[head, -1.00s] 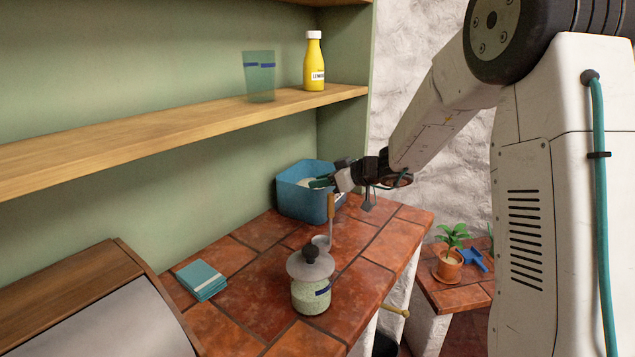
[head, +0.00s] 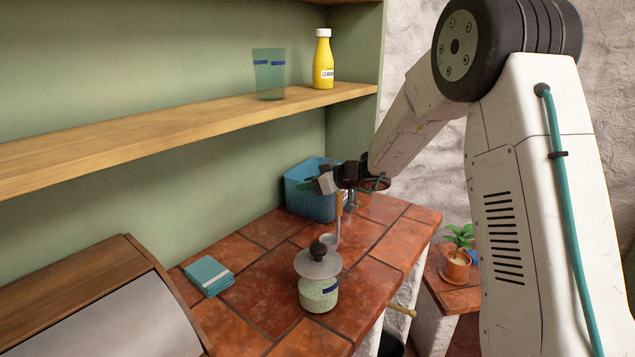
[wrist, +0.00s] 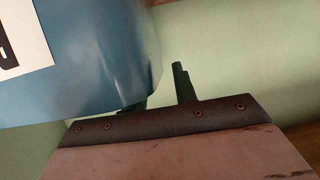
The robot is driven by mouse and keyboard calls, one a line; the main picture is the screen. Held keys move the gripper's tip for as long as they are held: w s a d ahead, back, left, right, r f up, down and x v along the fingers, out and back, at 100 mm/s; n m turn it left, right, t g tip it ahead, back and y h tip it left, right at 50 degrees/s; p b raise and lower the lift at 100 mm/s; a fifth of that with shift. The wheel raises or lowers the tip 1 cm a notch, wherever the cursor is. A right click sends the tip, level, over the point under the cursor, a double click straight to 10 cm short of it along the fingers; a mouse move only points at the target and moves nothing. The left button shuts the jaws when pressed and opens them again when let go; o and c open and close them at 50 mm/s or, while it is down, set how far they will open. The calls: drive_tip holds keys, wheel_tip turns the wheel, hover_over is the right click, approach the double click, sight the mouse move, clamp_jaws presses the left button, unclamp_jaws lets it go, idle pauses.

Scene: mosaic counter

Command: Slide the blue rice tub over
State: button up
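The blue rice tub (head: 310,205) stands upright at the back corner of the tiled counter, against the green wall. My gripper (head: 309,185) is at the tub's upper rim in the head view and covers part of its opening, so the rice is hidden. In the wrist view the tub (wrist: 90,60) fills the upper left, with part of a white label. My gripper's (wrist: 153,95) two dark fingers show apart; one is clear against the wall, the other is mostly hidden by the tub. Nothing is seen held. I cannot tell whether a finger touches the tub.
Blue napkins (head: 208,275) lie left, near a bread box (head: 90,290). A shelf (head: 180,135) above holds a glass (head: 269,75) and yellow bottle (head: 323,62). Tiles right of the jar are clear.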

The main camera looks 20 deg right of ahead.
drive_tip(key=shift+w+a, duration=0.1)
drive_tip(key=shift+w, duration=0.05)
clamp_jaws()
idle(1.4)
